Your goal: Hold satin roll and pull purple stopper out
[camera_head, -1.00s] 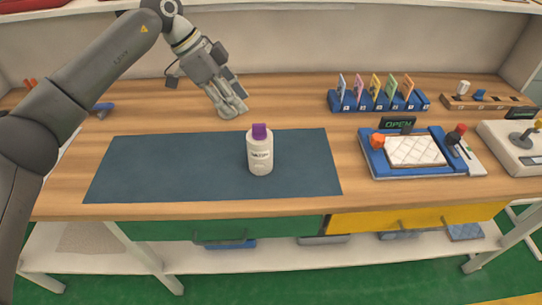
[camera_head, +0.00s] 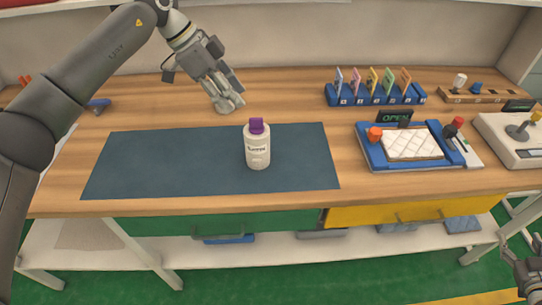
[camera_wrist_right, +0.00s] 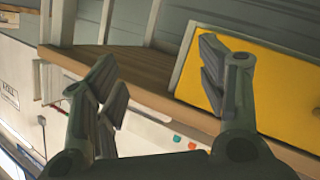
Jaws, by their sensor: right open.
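My right gripper (camera_head: 526,262) is at the lower right, in front of the table and far from the container. The right wrist view shows its fingers (camera_wrist_right: 160,75) wide apart and empty. I see no separate roll.
A blue rack with coloured cards (camera_head: 375,95) stands at the back right. A blue tray with a white quilted pad (camera_head: 410,145) and an OPEN sign is right of the mat. A joystick box (camera_head: 515,138) stands farther right. Green and yellow drawer fronts (camera_head: 415,213) line the table's front.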

